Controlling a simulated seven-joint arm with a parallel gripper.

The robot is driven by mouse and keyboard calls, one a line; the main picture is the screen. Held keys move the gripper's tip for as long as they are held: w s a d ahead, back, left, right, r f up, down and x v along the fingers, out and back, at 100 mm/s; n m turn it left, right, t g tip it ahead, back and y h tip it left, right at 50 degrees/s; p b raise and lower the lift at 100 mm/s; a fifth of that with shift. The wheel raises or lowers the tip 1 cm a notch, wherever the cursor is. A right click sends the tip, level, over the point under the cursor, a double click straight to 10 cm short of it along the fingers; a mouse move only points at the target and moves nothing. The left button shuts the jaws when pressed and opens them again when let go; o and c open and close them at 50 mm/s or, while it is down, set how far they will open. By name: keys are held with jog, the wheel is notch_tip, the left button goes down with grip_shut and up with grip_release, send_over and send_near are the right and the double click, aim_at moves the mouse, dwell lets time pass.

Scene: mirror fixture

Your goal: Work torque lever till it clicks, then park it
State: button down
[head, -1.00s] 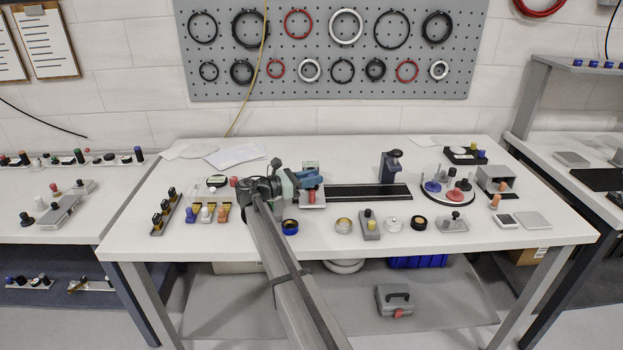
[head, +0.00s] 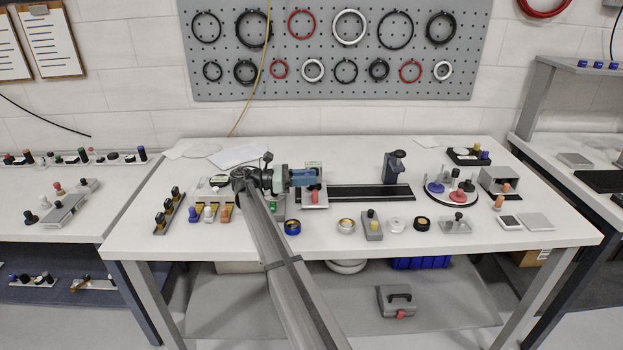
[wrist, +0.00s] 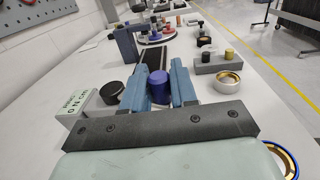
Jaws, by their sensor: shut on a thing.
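My gripper (head: 306,178) reaches in from the left over the fixture on the middle of the bench, its blue fingers level and pointing right. In the wrist view, the fingers (wrist: 160,84) are closed around a blue-purple cylindrical knob (wrist: 159,90), which looks like the torque lever's handle. The rest of the lever is hidden by the hand. A grey plate with a red piece (head: 315,196) lies just below the fingers in the head view. A small lettered placard (wrist: 75,106) stands left of the fingers in the wrist view, with a black round knob (wrist: 111,92) beside it.
A black track (head: 355,192) runs right to a dark blue-grey post (head: 394,168). A round tray (head: 435,194) with coloured knobs stands right.

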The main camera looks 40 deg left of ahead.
jog(key=shift+s+a+m+g+h, duration=0.1)
jog(key=shift+a+m+g+h, duration=0.3)
jog(key=shift+h, duration=0.1)
jog(key=shift+d, duration=0.1)
jog(key=c, duration=1)
grip_release()
jog(key=shift+r, duration=0.1)
notch_tip(320, 180, up, 10)
jog(key=shift+f, duration=0.1)
jog(key=shift+c, duration=0.4)
